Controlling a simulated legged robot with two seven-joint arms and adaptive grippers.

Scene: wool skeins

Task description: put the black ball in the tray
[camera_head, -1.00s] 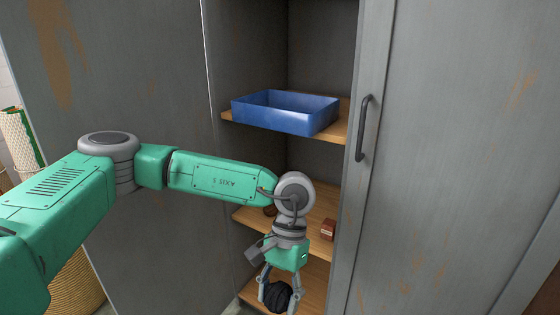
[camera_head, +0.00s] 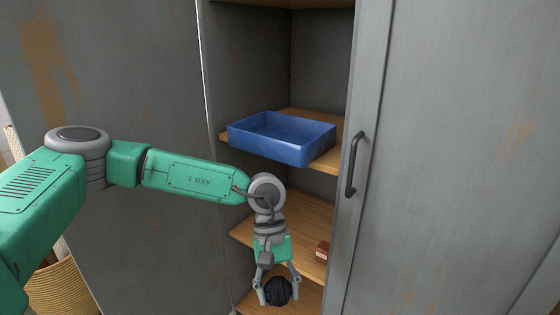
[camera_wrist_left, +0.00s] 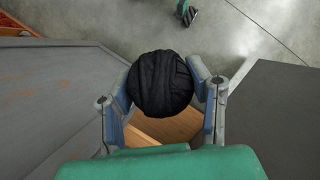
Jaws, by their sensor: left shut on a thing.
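The black ball (camera_head: 277,291) is a dark wound skein, held between the fingers of my left gripper (camera_head: 277,288). My left gripper is shut on it and points down in front of the lower shelves. In the left wrist view the black ball (camera_wrist_left: 161,84) sits between both fingertips of the gripper (camera_wrist_left: 162,86). The tray (camera_head: 290,152) is a blue open box on the upper wooden shelf, above my gripper. Its visible inside is empty. My right gripper is not in view.
Wooden shelves (camera_head: 300,226) stand inside a grey cabinet. A small red-brown block (camera_head: 322,249) lies on the middle shelf. A grey door (camera_head: 450,160) with a dark handle (camera_head: 354,164) is at right. A woven basket (camera_head: 62,288) stands at lower left.

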